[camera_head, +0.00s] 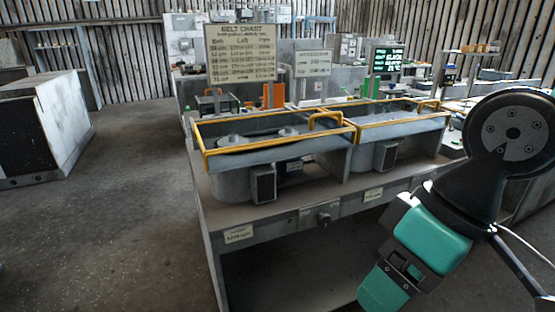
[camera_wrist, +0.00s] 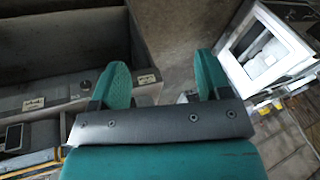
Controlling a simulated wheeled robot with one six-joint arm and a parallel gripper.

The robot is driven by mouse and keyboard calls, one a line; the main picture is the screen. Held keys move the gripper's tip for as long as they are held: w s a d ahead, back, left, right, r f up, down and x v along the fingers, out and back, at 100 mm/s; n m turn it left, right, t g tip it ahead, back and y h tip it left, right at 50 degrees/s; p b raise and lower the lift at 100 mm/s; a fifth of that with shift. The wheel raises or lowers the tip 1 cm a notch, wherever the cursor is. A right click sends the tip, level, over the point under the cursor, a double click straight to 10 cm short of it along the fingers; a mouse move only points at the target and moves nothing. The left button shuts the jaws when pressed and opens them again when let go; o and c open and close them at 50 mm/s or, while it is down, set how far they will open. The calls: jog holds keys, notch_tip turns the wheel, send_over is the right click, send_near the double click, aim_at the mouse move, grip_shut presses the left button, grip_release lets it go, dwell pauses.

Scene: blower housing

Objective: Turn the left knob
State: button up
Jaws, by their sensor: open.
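A small dark round knob (camera_head: 324,218) sits on the front rail of the workbench (camera_head: 215,247), between two pale labels, left of my arm in the head view. A knob (camera_wrist: 85,85) also shows in the wrist view on a grey panel, left of my fingers; I cannot tell whether it is the same one. My teal gripper (camera_wrist: 162,72) is open and empty, its two fingers apart and clear of the bench. In the head view the gripper is at the lower right, in front of the bench and apart from the knob. My arm hides part of the bench's right front.
Two grey blower housings with yellow-edged rims (camera_head: 275,140) stand on the bench. A belt chart sign (camera_head: 241,52) rises behind. A white-topped cabinet (camera_head: 60,110) stands at the left. The floor (camera_head: 120,230) left of the bench is free.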

jog(key=w+a+f+t+y+b, duration=0.1)
jog(key=w+f+t+y+b, duration=0.1)
jog(key=w+f+b, duration=0.5)
jog(key=m+t+b, duration=0.4)
jog(key=t+b, duration=1.1)
jog(key=b, duration=0.7)
send_near(326, 222)
jog(key=shift+h, duration=0.4)
jog(key=p+x, duration=0.7)
jog(key=x, duration=0.1)
jog(key=shift+s+a+r, duration=0.15)
jog(key=shift+a+r, duration=0.15)
jog(key=shift+r, duration=0.1)
jog(key=shift+w+a+f+p, duration=0.15)
jog(key=shift+w+p, duration=0.25)
jog(key=shift+w, duration=0.15)
